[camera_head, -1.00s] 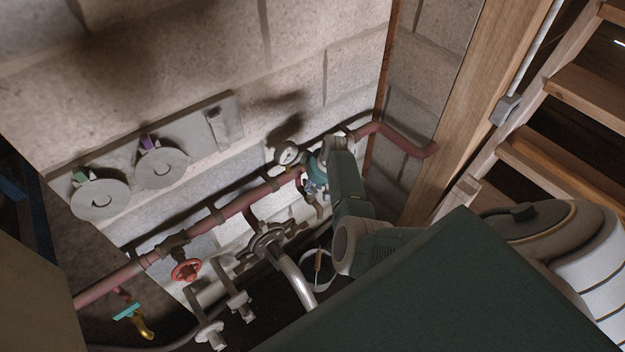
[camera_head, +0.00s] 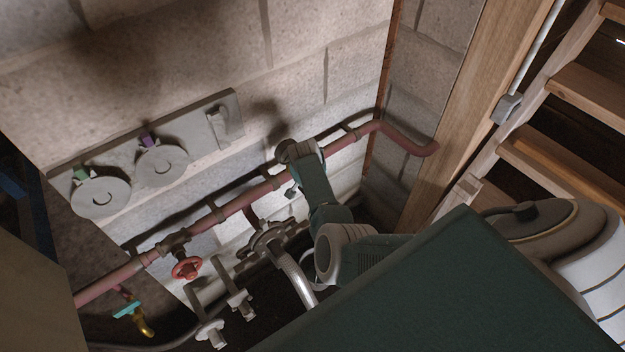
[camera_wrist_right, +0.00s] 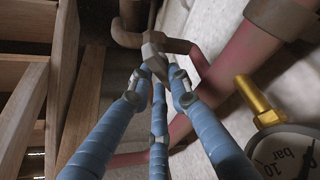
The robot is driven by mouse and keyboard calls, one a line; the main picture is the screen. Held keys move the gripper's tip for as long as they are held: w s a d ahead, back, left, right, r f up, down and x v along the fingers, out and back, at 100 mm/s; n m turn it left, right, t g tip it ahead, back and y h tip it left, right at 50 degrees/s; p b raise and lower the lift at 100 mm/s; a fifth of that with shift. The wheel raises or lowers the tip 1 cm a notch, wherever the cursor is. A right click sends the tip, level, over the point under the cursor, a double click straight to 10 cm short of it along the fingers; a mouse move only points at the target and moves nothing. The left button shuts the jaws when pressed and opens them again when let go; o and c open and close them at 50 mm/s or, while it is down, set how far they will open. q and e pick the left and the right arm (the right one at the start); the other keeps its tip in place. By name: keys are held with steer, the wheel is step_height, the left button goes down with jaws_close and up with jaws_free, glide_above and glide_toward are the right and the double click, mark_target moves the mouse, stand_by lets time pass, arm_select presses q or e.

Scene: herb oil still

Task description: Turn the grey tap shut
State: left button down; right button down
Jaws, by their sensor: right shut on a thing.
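The grey tap (camera_wrist_right: 153,46) shows in the right wrist view as a small faceted grey piece between my fingertips, in front of a reddish pipe. My right gripper (camera_wrist_right: 157,68) has its blue fingers drawn together on it. In the head view my right gripper (camera_head: 292,192) is low beside the wall pipe, mostly covered by my own arm. The tap cannot be made out there. How far the tap is turned cannot be told. My left gripper is not in view.
A red pipe (camera_head: 233,206) runs along the block wall, with a red handwheel (camera_head: 186,268) and a teal-handled brass tap (camera_head: 128,310). A pressure gauge (camera_wrist_right: 285,153) sits close to my right fingers. Wooden stairs (camera_head: 560,150) stand at the right.

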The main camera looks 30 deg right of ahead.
steer(key=m+g+b, duration=0.1)
steer(key=m+b, duration=0.1)
steer(key=m+h+b, duration=0.1)
steer(key=m+b, duration=0.2)
steer(key=shift+w+a+f+g, duration=0.15)
steer(key=shift+a+f+g, duration=0.05)
steer(key=shift+g, duration=0.2)
steer(key=shift+r+m+g+b, duration=0.15)
steer(key=shift+m+g+b, duration=0.25)
steer(key=shift+m+b, duration=0.8)
steer(key=c, duration=1.6)
jaws_free()
steer(key=shift+a+r, duration=0.1)
steer(key=shift+r, duration=0.1)
steer(key=v, duration=1.1)
steer(key=shift+a+r, duration=0.25)
steer(key=shift+r, duration=0.05)
